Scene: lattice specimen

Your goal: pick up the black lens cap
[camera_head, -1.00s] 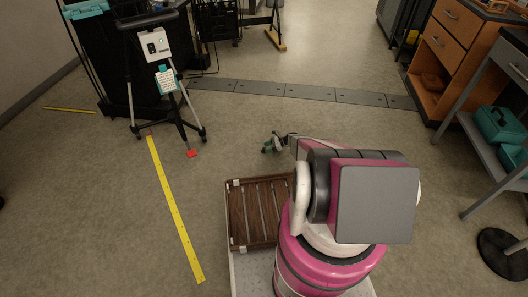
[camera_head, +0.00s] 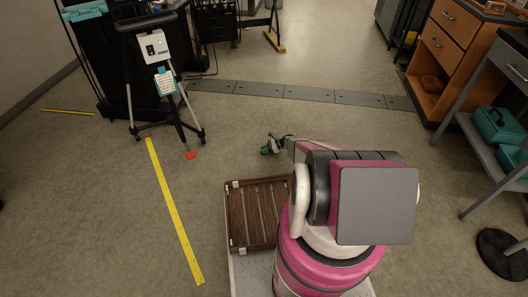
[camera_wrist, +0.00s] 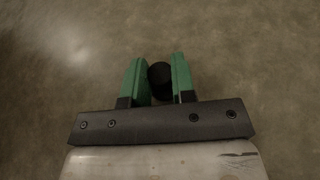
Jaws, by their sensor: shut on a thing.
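The black lens cap (camera_wrist: 160,80) is a small dark round thing in the wrist view, between the two green fingers of my gripper (camera_wrist: 157,77). My gripper is shut on it, with a finger on each side. In the head view my gripper (camera_head: 267,149) is low over the floor, past the front of my base. The cap itself cannot be made out in the head view. Only the plain floor shows around the fingers in the wrist view.
A yellow tape strip (camera_head: 173,208) and a red square (camera_head: 191,155) lie on the floor to the left. A tripod stand (camera_head: 157,75) is at upper left. An orange cabinet (camera_head: 453,50) and a grey shelf table (camera_head: 490,150) stand at right. The middle floor is clear.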

